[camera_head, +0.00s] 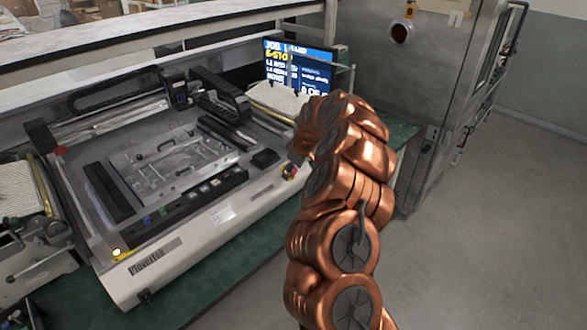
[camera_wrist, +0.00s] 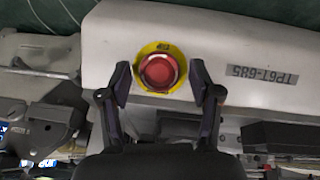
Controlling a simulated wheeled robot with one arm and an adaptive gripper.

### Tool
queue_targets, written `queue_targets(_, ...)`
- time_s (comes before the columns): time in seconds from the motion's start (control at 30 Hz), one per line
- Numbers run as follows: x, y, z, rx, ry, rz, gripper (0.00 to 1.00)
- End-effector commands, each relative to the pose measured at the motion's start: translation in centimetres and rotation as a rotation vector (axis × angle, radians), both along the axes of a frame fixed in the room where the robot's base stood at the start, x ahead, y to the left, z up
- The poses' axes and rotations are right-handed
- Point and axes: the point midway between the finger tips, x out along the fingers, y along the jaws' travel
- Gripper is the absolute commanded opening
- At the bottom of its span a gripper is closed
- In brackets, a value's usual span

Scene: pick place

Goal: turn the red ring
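The red ring (camera_wrist: 161,72) is the round red rim of a button on a yellow disc (camera_wrist: 145,82), set in the pale edge of the machine. In the wrist view it lies between the fingers of my gripper (camera_wrist: 160,68). The fingers are open, one to each side, with a visible gap between each finger and the red. I cannot tell how far above the button the fingertips are. In the head view a small red and yellow button (camera_head: 289,172) shows at the machine's front right corner, just beside my gripper end, which my arm partly hides.
The white machine (camera_head: 215,215) stands on a green bench (camera_head: 240,262). A metal plate with handles (camera_head: 175,165) lies inside it. A blue screen (camera_head: 298,66) stands behind my arm. A grey metal cabinet (camera_head: 425,75) is to the right. The floor at right is clear.

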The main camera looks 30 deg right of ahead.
Motion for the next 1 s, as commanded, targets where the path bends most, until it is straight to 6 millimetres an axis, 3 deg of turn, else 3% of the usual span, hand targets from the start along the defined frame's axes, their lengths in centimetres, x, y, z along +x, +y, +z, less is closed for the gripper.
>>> queue_targets(0.03, -0.01, -0.01, 0.01, 0.0, 0.0, 0.0, 0.55)
queue_targets(0.5, -0.01, -0.03, 0.03, 0.0, 0.0, 0.0, 0.08)
queue_targets(1.0, 0.12, -0.39, -0.53, 0.123, 0.025, -0.112, 0.08)
